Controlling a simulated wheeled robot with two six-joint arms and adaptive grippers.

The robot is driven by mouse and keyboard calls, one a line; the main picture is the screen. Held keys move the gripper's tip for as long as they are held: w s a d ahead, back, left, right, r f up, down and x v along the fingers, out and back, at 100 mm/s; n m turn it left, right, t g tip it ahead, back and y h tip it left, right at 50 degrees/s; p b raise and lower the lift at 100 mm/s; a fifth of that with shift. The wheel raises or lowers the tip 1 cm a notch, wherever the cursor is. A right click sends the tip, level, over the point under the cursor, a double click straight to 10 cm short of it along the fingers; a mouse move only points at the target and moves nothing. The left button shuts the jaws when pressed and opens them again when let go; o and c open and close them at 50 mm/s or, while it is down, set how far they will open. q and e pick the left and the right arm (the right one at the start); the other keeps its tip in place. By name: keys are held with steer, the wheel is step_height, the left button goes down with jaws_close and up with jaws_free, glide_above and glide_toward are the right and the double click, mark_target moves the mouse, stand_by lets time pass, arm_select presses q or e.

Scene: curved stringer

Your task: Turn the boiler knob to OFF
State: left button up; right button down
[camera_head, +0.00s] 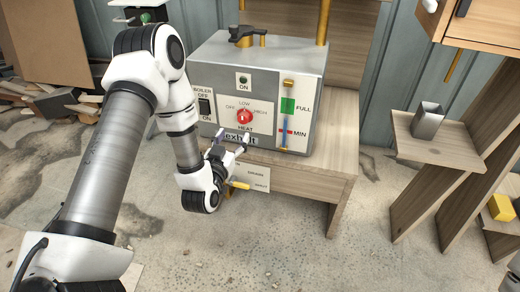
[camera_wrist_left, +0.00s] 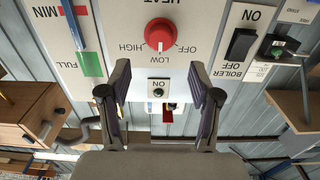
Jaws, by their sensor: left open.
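The red knob (camera_head: 242,116) is on the white front panel of the grey boiler box (camera_head: 300,62), inside a dial marked OFF, LOW and HIGH. In the left wrist view, which is upside down, the knob (camera_wrist_left: 159,33) shows a white mark on the side toward LOW. My left gripper (camera_head: 229,141) is open and empty, just below and in front of the knob in the head view. Its two fingers (camera_wrist_left: 160,82) stand apart in the wrist view, and the knob lies beyond their tips. My right gripper is not in view.
A black BOILER OFF/ON switch (camera_head: 205,108) is left of the dial. A level gauge (camera_head: 286,120) marked FULL and MIN is to its right. The box sits on a wooden bench (camera_head: 335,150). A wooden shelf with a metal cup (camera_head: 427,120) stands at right.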

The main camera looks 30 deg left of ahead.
mark_target(242, 121)
arm_select(q)
steer(key=x, duration=0.2)
steer(key=b+x, duration=0.1)
steer(key=x, duration=0.2)
steer(key=b+x, duration=0.1)
steer(key=x, duration=0.1)
steer(key=shift+w+a+f, duration=0.1)
steer(key=shift+w+f, duration=0.15)
steer(key=shift+w+a, duration=0.1)
steer(key=shift+w, duration=0.15)
steer(key=c, duration=1.1)
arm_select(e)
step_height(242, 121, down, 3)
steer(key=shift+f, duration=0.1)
